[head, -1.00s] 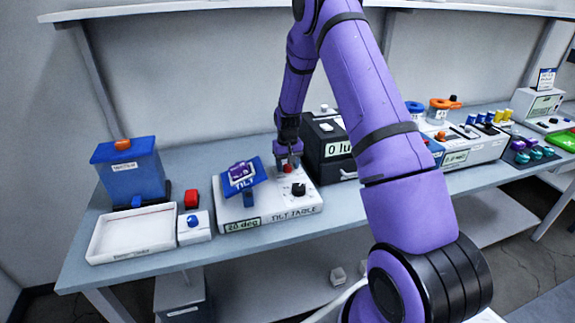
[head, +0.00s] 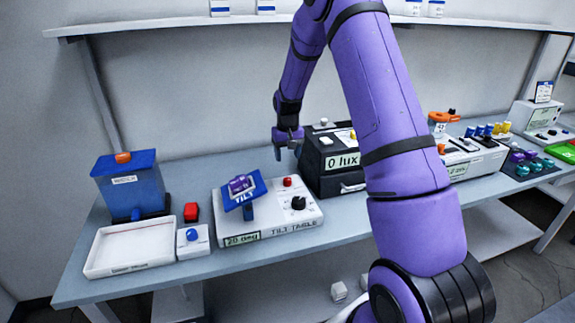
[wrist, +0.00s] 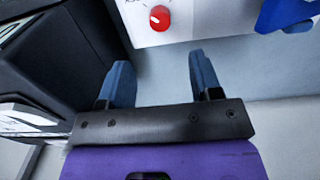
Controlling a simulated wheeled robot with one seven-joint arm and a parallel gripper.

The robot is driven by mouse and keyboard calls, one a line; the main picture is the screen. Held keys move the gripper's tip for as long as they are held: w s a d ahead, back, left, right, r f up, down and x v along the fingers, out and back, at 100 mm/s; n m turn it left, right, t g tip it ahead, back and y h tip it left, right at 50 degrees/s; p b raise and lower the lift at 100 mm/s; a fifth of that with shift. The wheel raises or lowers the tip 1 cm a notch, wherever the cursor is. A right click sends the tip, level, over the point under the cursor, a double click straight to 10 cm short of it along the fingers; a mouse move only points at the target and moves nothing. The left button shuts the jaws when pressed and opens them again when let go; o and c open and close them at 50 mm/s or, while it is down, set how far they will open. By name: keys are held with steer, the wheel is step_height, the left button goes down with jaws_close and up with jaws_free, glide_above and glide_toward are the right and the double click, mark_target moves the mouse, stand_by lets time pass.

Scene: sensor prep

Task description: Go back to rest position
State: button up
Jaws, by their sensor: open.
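My purple arm reaches across the bench in the head view. My gripper (head: 288,150) hangs in the air above the back of the tilt table, beside the dark box, pointing down. In the wrist view my gripper (wrist: 160,82) has its two blue-grey fingers apart with nothing between them. The tilt table (head: 270,216) is a white unit with a "20 deg" readout, a red button (head: 287,181) and a black knob (head: 298,202). Its blue plate (head: 257,188) is tilted and bears a small purple piece (head: 238,184).
The black "0 lux" box (head: 325,178) stands close to the right of my gripper. A blue bin (head: 133,190), a white tray (head: 130,260) and a blue-button box (head: 192,243) are at left. A wall shelf (head: 190,22) runs above. Several instruments stand at right.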

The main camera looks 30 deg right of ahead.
steer(key=shift+r, duration=0.5)
steer(key=s+a+r+t, duration=0.1)
steer(key=s+a+r, duration=0.2)
steer(key=s+r, duration=0.3)
steer(key=s+a+r+n+t, duration=0.1)
steer(key=s+a+r, duration=0.3)
steer(key=r, duration=0.5)
steer(key=s+a+r+t, duration=0.1)
steer(key=s+a+r, duration=0.2)
steer(key=s+r, duration=0.3)
steer(key=s+a+r+n+t, duration=0.1)
steer(key=s+a+r, duration=0.2)
steer(key=s, duration=0.8)
steer(key=s+a+r+n+t, duration=0.1)
steer(key=s+a+r, duration=0.2)
steer(key=s, duration=0.8)
steer(key=shift+s+a, duration=0.15)
